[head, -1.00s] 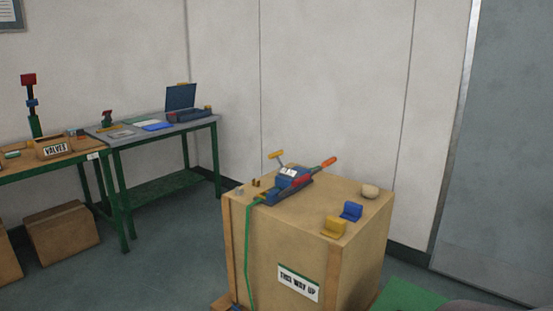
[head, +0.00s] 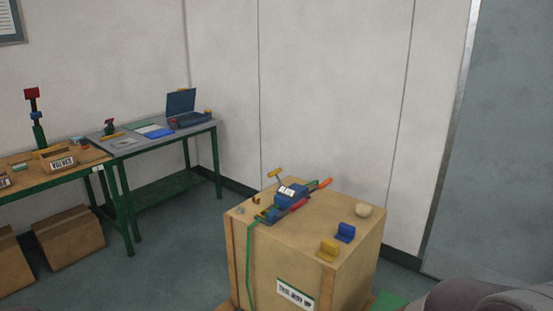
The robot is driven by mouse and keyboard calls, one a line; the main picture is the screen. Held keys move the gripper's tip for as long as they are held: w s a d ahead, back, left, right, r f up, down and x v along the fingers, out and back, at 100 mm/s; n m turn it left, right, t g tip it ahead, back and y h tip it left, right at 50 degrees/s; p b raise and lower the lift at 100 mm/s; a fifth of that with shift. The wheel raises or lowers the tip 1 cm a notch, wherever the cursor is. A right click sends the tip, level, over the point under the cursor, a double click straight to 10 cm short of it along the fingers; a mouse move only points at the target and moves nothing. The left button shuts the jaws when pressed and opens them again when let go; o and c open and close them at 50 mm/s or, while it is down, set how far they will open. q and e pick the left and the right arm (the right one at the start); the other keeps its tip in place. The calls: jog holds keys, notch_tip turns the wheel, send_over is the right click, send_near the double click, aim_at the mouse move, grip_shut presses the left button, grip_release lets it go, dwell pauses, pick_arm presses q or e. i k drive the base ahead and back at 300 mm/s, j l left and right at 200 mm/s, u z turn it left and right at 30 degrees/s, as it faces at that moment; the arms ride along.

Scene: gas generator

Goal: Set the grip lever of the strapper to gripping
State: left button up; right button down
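The strapper (head: 287,203) is a blue tool with red and orange parts. It lies on top of a large cardboard crate (head: 345,270) marked "THIS WAY UP". A yellow T-shaped handle (head: 276,174) stands up at its back left, and an orange-tipped lever (head: 321,185) points to the right. I cannot tell which of these is the grip lever or how it is set. A green strap (head: 249,265) runs from the tool down the crate's front. Neither of my grippers is in view.
Blue (head: 345,232) and yellow (head: 328,250) corner pieces and a pale round object (head: 363,210) sit on the crate. A grey-topped table (head: 205,127) and a wooden bench (head: 85,158) stand at the left. The floor between them and the crate is clear.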

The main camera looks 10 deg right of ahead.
aim_at(271, 174)
jog(key=i+j, duration=0.2)
jog(key=i, duration=0.4)
jog(key=i+j+u, duration=0.1)
jog(key=i+j, duration=0.15)
jog(key=i, duration=0.35)
jog(key=i+j, duration=0.15)
jog(key=i, duration=0.45)
jog(key=i+j, duration=0.15)
jog(key=i, duration=0.4)
jog(key=j+u, duration=0.05)
